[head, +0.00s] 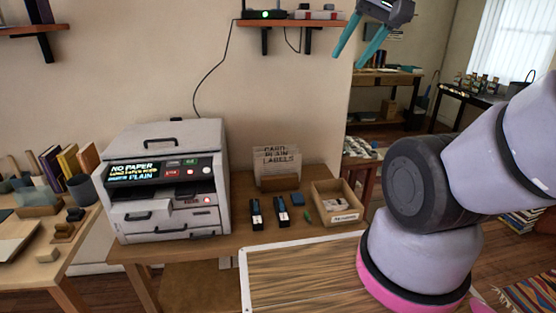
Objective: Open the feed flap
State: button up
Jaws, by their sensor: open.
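A grey-white printer (164,180) stands on a wooden table at the left, its front facing me. Its display (147,172) reads "NO PAPER" with smaller lines ending in "PLAIN". A red light shows on its front. A panel with a dark handle (138,216) sits at its lower left front, a wide drawer lies below, and a lid with a handle (160,142) is on top. I cannot tell which of these is the feed flap; all look closed. My gripper (349,60) is open and empty, high at the upper right, well apart from the printer.
Right of the printer are a box of card and labels (277,168), two dark staplers or similar tools (268,212) and an open cardboard box (338,202). A router (264,14) sits on a wall shelf, its cable hanging down. A side table (30,270) with books stands left.

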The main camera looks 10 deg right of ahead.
aim_at(171, 119)
jog(key=i+j, duration=0.15)
jog(key=j, duration=0.15)
jog(key=i+j, duration=0.15)
jog(key=j, duration=0.2)
jog(key=i+j, duration=0.15)
jog(key=j, duration=0.15)
jog(key=i+j, duration=0.2)
jog(key=j, duration=0.1)
